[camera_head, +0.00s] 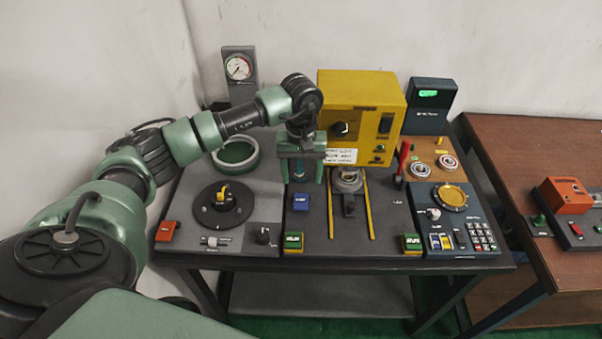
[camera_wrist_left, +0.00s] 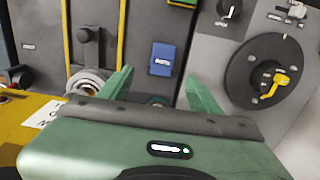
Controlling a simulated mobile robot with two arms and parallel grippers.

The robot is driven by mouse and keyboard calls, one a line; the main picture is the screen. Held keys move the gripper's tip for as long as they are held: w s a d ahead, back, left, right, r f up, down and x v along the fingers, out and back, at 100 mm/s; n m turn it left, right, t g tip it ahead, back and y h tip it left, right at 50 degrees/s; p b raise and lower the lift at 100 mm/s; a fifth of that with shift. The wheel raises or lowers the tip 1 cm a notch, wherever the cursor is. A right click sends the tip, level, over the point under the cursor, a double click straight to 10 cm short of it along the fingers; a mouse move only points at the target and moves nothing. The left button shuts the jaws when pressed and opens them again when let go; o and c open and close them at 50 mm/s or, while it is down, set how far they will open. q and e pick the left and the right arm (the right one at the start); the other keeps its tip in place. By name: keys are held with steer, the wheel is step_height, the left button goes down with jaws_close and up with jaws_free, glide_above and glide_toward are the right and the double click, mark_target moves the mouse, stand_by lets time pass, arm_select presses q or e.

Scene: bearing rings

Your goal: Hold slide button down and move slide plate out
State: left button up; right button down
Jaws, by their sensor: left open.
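A blue button (camera_head: 301,202) stands on the dark panel, left of two yellow rails; it also shows in the left wrist view (camera_wrist_left: 162,58). The slide plate (camera_head: 347,184) is between the rails, below the front of the yellow box, with a metal ring on it and a black handle (camera_head: 349,206) in front. My left gripper (camera_head: 302,178) points down above the panel, behind the blue button and left of the slide plate. Its fingers are open and apart from the button, which shows beyond them in the left wrist view (camera_wrist_left: 158,80). A small teal round part between the fingers is partly hidden. My right gripper is not in view.
The yellow box (camera_head: 361,110) stands just right of my left gripper. A red lever (camera_head: 402,160) rises right of the rails. A black dial (camera_head: 223,205) is on the left panel. Green buttons (camera_head: 293,242) (camera_head: 411,244) sit at the front edge. The track between the rails is clear in front.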

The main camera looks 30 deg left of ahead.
mark_target(301, 199)
arm_select(q)
steer(key=shift+a+f, duration=0.15)
steer(key=shift+a, duration=0.1)
step_height(301, 199, down, 8)
steer(key=shift+d+r+p, duration=0.1)
steer(key=shift+r+p, duration=0.15)
steer(key=shift+p, duration=0.85)
jaws_close()
